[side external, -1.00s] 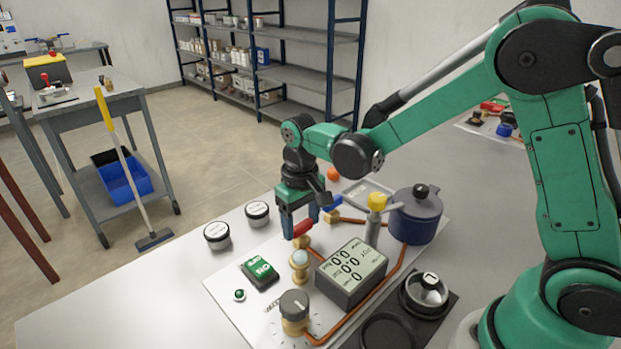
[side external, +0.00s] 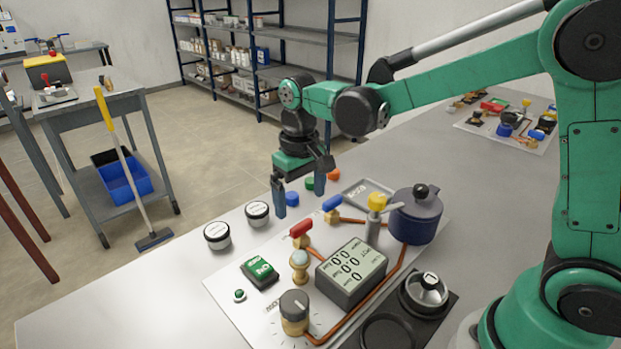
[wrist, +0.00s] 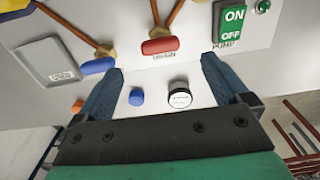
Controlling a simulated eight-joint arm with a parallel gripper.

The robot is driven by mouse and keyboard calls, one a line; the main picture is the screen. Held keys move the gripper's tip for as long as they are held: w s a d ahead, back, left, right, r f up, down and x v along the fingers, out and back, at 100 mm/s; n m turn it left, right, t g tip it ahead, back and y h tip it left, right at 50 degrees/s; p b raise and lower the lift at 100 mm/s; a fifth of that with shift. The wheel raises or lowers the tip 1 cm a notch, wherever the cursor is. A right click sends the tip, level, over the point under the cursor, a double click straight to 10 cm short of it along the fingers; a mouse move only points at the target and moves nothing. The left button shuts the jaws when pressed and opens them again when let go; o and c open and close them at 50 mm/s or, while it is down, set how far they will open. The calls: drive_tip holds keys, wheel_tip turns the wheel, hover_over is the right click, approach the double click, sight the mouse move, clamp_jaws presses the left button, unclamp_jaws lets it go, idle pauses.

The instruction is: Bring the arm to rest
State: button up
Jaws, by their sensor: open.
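My gripper (side external: 299,192) is open and empty. In the side external view it hangs above the back edge of the white panel (side external: 235,307), higher than the red-handled valve (side external: 302,229) and apart from it. In the wrist view the two blue fingers (wrist: 158,87) stand wide apart with nothing between them. The red valve handle (wrist: 160,46) and the blue valve handle (wrist: 98,66) show beyond the fingertips. A blue cap (wrist: 136,97) and a round white-topped jar (wrist: 179,94) lie on the table below.
The panel carries a display box (side external: 351,272), a yellow-topped valve (side external: 376,202), a dark blue pot (side external: 416,218), a black-knobbed dial (side external: 294,305) and a green ON/OFF switch (side external: 259,272). A grey tray (side external: 366,193) lies behind. The table's left part (side external: 130,300) is bare.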

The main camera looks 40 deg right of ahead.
drive_tip(key=s+d+r+t, duration=0.3)
drive_tip(key=s+r+t, duration=0.1)
drive_tip(key=s+t, duration=0.3)
drive_tip(key=shift+s, duration=1.05)
drive_tip(key=shift+r, duration=0.1)
